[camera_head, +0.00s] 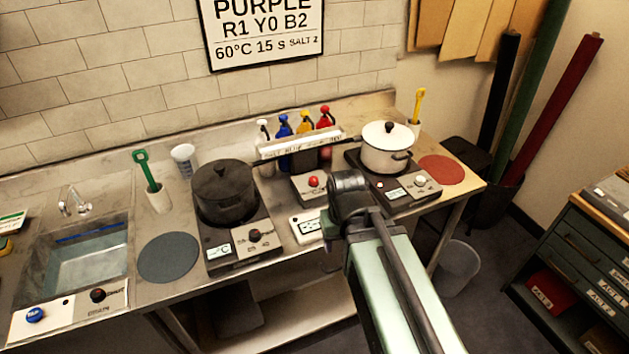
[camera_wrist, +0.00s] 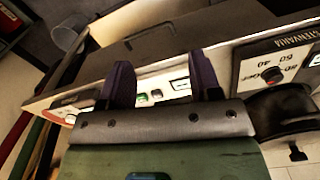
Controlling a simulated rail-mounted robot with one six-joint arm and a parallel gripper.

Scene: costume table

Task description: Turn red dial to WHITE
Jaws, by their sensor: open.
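A red round knob (camera_head: 314,181), which appears to be the red dial, sits on a small grey box at the middle of the counter, between two hotplates. Its setting is too small to read, and I cannot pick it out in the wrist view. My gripper (camera_wrist: 160,68) is open and empty, its two dark purple fingers apart. In the head view the dark end of my arm is just right of the red knob's box, and the fingertips are hidden. Between the fingers the wrist view shows a pale panel (camera_wrist: 160,90) with small green and dark parts.
A black pot (camera_head: 223,190) stands on the left hotplate, a white pot (camera_head: 387,150) on the right one. Several colored bottles (camera_head: 304,125) stand behind a labelled rack. A white panel (camera_head: 305,225) is at the front edge. A dial plate (camera_wrist: 272,75) shows right in the wrist view.

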